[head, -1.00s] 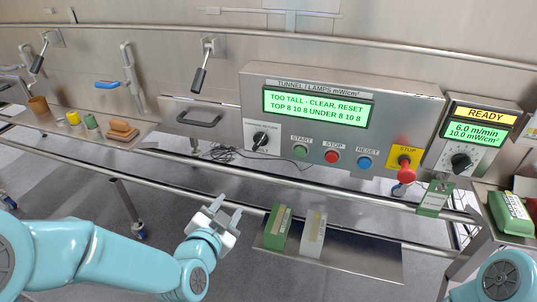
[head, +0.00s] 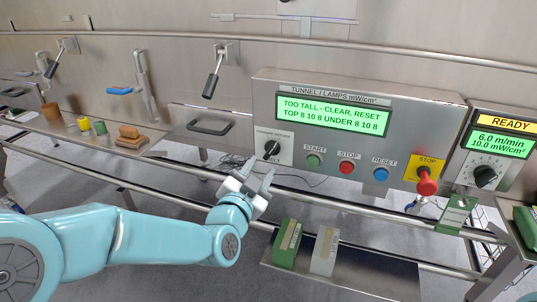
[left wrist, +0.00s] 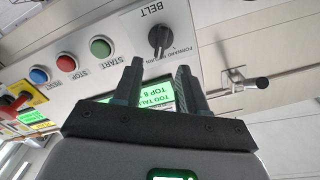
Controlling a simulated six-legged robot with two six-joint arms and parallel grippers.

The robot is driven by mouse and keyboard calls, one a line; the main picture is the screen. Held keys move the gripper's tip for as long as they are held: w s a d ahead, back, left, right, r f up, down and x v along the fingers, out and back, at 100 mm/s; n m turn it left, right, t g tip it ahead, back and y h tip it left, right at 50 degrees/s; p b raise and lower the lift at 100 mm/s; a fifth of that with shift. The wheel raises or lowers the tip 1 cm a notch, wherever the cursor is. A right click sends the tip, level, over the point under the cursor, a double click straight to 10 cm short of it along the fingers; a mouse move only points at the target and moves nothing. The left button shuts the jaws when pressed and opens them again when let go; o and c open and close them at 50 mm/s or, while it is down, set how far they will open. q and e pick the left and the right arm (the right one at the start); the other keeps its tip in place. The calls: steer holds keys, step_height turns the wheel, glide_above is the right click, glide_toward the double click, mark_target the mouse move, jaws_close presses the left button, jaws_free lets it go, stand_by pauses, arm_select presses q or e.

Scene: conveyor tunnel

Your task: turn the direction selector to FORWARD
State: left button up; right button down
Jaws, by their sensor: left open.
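The direction selector (head: 272,148) is a black knob on a pale plate at the left end of the tunnel control panel, with small lettering above it. In the left wrist view the selector (left wrist: 160,40) shows upside down, with BELT and FORWARD RETURN lettering. I cannot tell which word its pointer marks. My left gripper (head: 259,173) is open and empty, just below and in front of the selector, apart from it. Its two fingers also show in the left wrist view (left wrist: 160,70), pointing toward the knob. My right gripper is out of view.
START (head: 314,160), STOP (head: 347,167) and RESET (head: 381,174) buttons sit right of the selector, then a red stop knob (head: 427,183). The screen (head: 333,114) reads TOO TALL - CLEAR, RESET. A rail (head: 330,202) runs below the panel.

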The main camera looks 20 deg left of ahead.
mark_target(270, 153)
arm_select(q)
steer(key=w, duration=0.7)
steer(key=shift+d, duration=0.15)
jaws_close()
